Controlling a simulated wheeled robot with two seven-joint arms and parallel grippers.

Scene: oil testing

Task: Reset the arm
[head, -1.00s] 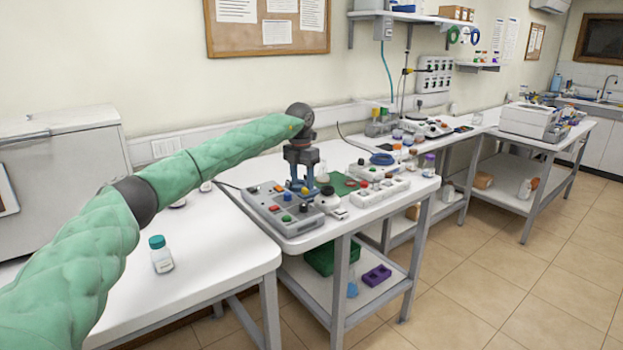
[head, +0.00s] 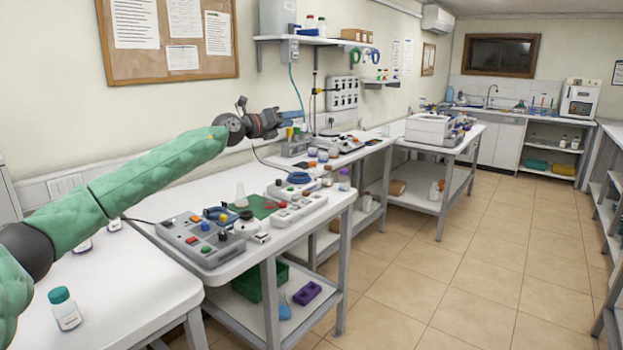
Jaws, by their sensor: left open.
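My left arm, in a green quilted sleeve, reaches in from the left in the head view. Its gripper (head: 294,122) is raised above the back of the middle table and points to the right, with blue fingers. It is open, and I see nothing held in it. Below it, a grey control box with coloured buttons (head: 201,238) sits on the white table (head: 228,270). My right gripper is out of view.
A white bottle with a teal cap (head: 65,309) stands on the near left table. A flask (head: 241,195), a green mat (head: 262,207) and button boxes (head: 299,212) crowd the middle table. A wall shelf (head: 325,37) hangs behind. The tiled floor (head: 440,283) at right is clear.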

